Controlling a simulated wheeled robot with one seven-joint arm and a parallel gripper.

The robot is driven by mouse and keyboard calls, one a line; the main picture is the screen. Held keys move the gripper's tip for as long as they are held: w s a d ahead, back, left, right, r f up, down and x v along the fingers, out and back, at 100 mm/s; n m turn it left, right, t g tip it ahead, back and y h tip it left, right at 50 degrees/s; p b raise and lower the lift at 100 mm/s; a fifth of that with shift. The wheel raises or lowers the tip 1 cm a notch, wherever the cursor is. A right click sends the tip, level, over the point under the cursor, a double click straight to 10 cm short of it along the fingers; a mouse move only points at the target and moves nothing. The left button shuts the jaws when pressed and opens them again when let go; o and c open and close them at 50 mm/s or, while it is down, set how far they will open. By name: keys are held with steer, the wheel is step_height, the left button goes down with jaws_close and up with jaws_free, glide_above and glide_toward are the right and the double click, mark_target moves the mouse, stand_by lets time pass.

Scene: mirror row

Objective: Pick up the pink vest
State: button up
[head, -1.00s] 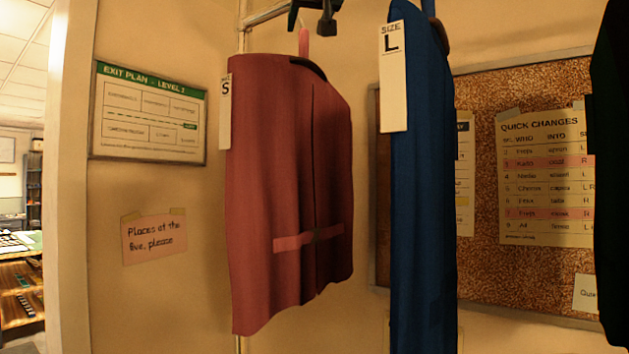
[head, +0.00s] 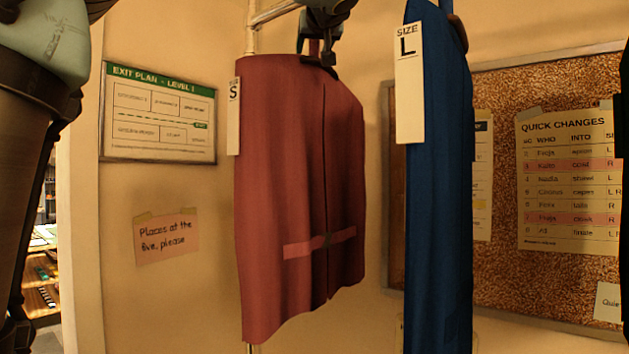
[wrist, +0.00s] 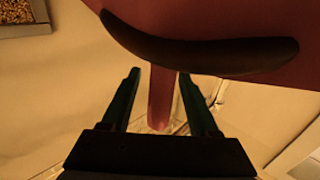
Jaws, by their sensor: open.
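The pink vest (head: 290,180) hangs in the head view, left of the blue garment, with a size S tag (head: 234,115) on its left edge and a lighter pink band low on its front. My gripper (head: 322,42) is at the top of the vest, at its neck. In the wrist view my gripper (wrist: 157,98) is open, with one finger on each side of a pink loop or stem (wrist: 161,98) that joins the vest's dark collar (wrist: 200,52). The fingers look apart from the stem. The top of the stem is hidden in the head view.
A blue garment (head: 437,200) with a size L tag hangs close to the right of the vest. A dark garment (head: 624,130) is at the right edge. Behind are a cork board (head: 500,90), an exit plan (head: 160,115) and a pink note (head: 166,236) on the wall.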

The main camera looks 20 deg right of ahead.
steer(key=shift+w, duration=0.25)
jaws_close()
stand_by(0.3)
stand_by(0.9)
